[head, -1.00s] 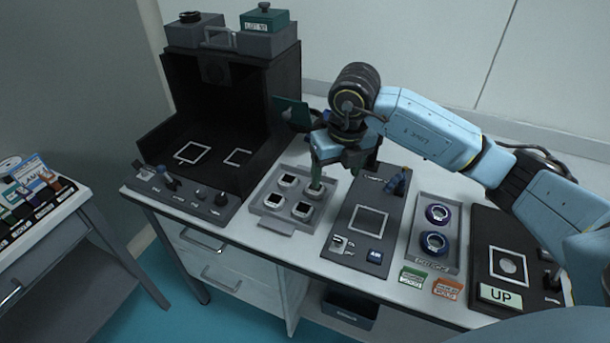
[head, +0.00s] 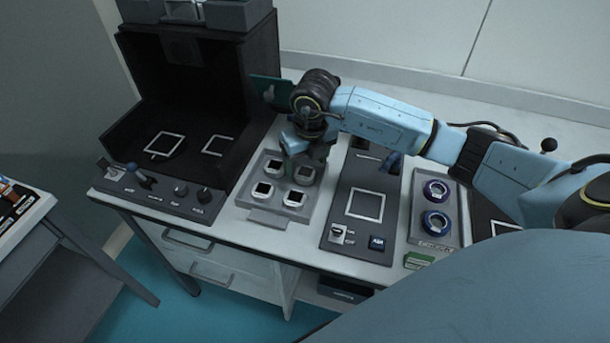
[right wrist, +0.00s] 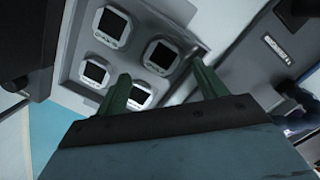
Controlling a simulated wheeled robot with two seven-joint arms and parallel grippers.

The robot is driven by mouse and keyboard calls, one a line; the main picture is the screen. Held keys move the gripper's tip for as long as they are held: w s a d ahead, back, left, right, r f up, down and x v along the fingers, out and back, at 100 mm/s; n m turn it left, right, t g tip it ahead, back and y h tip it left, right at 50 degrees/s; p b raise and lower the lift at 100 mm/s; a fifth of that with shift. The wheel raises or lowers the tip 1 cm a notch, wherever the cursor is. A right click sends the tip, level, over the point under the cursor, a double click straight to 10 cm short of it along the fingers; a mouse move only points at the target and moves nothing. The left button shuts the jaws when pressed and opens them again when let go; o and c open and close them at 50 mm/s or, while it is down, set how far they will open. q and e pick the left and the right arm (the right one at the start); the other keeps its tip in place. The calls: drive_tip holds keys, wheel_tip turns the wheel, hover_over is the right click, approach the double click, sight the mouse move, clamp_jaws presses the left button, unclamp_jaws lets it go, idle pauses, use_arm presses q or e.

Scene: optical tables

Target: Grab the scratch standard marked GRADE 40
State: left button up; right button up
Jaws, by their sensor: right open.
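Several small square pieces with pale frames and dark faces sit in a grey tray (head: 268,218); I take these to be the scratch standards. Any grade marking on them is too small to read. One is the front-right standard (head: 295,199), another the back-left standard (head: 273,167). My right gripper (head: 303,172) is open above the tray's back-right standard, which it partly covers. In the right wrist view its two green fingers (right wrist: 162,86) point down at the tray, apart and empty, with one standard (right wrist: 139,96) partly behind the left finger. My left gripper is not in view.
A black open-fronted booth (head: 253,90) stands left of the tray. Right of the tray is a dark panel (head: 345,222) with a white square outline, then a tray with two purple-ringed parts (head: 436,221). A side table (head: 40,212) stands at far left.

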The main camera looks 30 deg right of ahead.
sight(306, 174)
drive_tip(key=f, duration=0.4)
drive_tip(key=shift+w+d, duration=0.2)
drive_tip(key=shift+w, duration=0.15)
drive_tip(key=shift+r, duration=0.1)
clamp_jaws()
